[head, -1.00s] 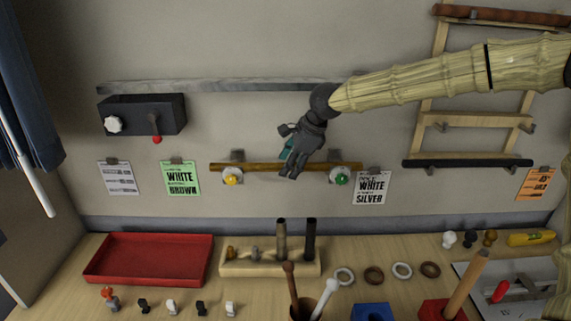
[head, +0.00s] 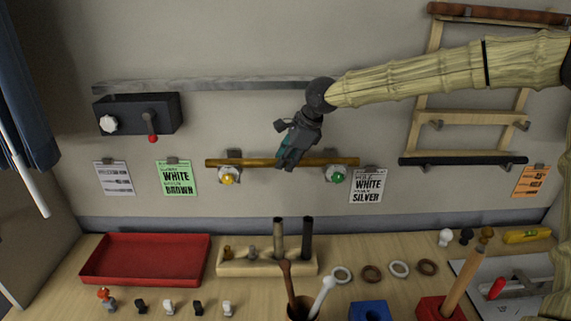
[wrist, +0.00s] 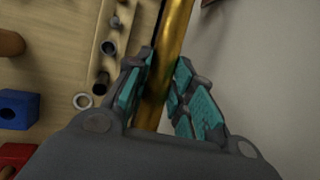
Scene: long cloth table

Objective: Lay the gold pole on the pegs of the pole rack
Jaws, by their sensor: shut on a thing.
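The gold pole (head: 230,162) is level in front of the wall, by two wall holders, one with a yellow knob (head: 227,179) and one with a green knob (head: 336,178). My gripper (head: 287,163) is shut on the pole near its middle. In the wrist view the pole (wrist: 172,45) runs between the teal finger pads (wrist: 155,95). I cannot tell whether the pole still touches the holders. The wooden pole rack (head: 470,116) is on the wall at the right. Its middle pegs (head: 435,125) are bare. A red-brown pole (head: 490,14) lies at its top, a black pole (head: 465,160) at its bottom.
A grey rail (head: 215,87) and a dark box with a lever (head: 140,114) are on the wall at left. The table below holds a red tray (head: 145,260), a wooden block with upright pegs (head: 265,262), rings and a blue block (head: 370,311). Wall between pole and rack is clear above the paper sheets.

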